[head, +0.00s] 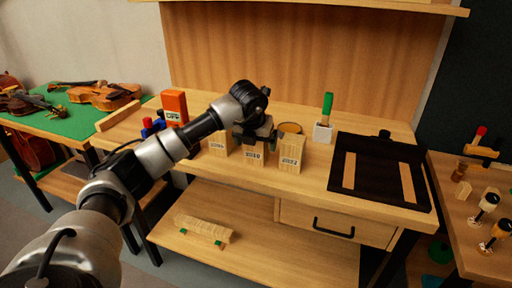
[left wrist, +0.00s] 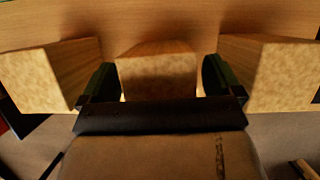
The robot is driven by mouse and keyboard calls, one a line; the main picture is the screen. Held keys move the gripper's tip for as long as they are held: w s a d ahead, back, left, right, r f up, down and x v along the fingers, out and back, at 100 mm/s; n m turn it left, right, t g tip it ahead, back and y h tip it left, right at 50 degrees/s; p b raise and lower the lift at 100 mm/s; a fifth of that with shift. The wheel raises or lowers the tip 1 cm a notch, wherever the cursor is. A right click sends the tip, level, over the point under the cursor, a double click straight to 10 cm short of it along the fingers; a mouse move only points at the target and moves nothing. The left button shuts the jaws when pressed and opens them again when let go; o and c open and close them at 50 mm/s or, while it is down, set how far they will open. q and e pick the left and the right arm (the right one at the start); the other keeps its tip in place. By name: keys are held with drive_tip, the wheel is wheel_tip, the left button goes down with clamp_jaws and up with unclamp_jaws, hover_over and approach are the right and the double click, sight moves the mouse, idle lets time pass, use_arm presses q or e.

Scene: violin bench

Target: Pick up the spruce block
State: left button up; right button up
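Three pale wooden blocks with small labels stand in a row at the bench's front edge: a left one (head: 219,147), a middle one (head: 254,156) and a right one (head: 291,155). The labels are too small to read, so I cannot tell which is the spruce block. My left gripper (head: 257,136) is at the middle block. In the left wrist view the middle block (left wrist: 157,75) lies between the two dark fingers, with a narrow gap at each side; the gripper looks open. The neighbouring blocks stand outside the fingers. My right gripper is not in view.
A round tin (head: 290,128) is behind the right block. A green-handled brush stands in a white holder (head: 322,134). A dark tray (head: 382,201) with wooden strips lies right. An orange box (head: 174,107) stands left. A drawer (head: 335,222) is below the bench top.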

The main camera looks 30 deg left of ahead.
use_arm(q)
drive_tip(key=c, duration=1)
